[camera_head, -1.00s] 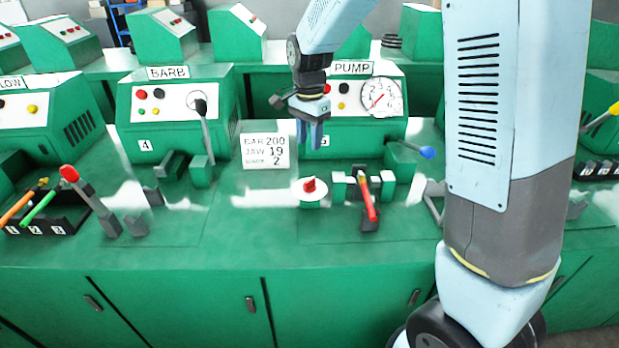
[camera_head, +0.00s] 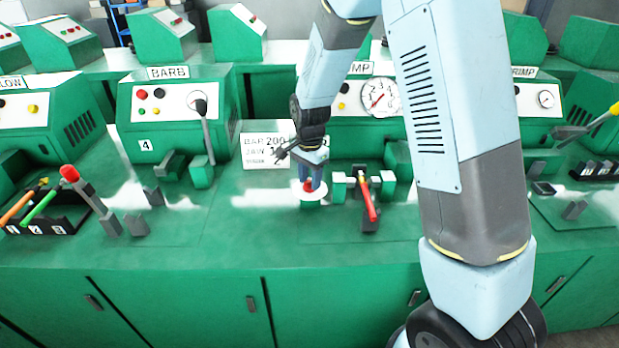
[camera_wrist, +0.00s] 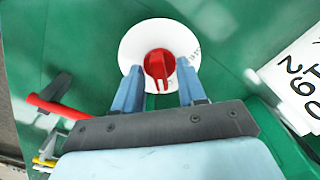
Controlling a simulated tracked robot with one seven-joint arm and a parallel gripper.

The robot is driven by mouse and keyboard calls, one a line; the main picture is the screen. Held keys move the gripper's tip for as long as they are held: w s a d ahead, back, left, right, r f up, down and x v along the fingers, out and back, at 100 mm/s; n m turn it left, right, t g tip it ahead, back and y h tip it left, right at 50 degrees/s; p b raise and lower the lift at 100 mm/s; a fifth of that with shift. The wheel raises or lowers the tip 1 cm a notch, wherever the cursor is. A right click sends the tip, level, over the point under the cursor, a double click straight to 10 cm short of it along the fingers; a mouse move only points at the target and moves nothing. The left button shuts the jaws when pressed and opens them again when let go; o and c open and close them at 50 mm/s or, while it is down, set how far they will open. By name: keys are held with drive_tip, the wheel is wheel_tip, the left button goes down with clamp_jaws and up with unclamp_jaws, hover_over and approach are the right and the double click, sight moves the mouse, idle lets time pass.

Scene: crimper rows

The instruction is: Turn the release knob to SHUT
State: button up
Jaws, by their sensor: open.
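The release knob (camera_wrist: 158,64) is red with a raised grip bar and sits on a white round dial plate (camera_wrist: 142,38). Lettering on the plate is partly visible but too small to read, so I cannot tell the knob's setting. In the head view the knob (camera_head: 308,186) shows just under my gripper (camera_head: 312,184). In the wrist view my gripper (camera_wrist: 157,88) is open, with one blue finger on each side of the knob, apart from it as far as I can see. The fingers hide part of the plate.
A red-handled lever (camera_head: 369,200) stands close to the right of the knob. A white card (camera_head: 258,160) stands behind to the left. The PUMP console (camera_head: 370,130) is behind, partly hidden by my arm. The green bench top (camera_head: 250,230) in front is clear.

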clamp_jaws()
idle(0.4)
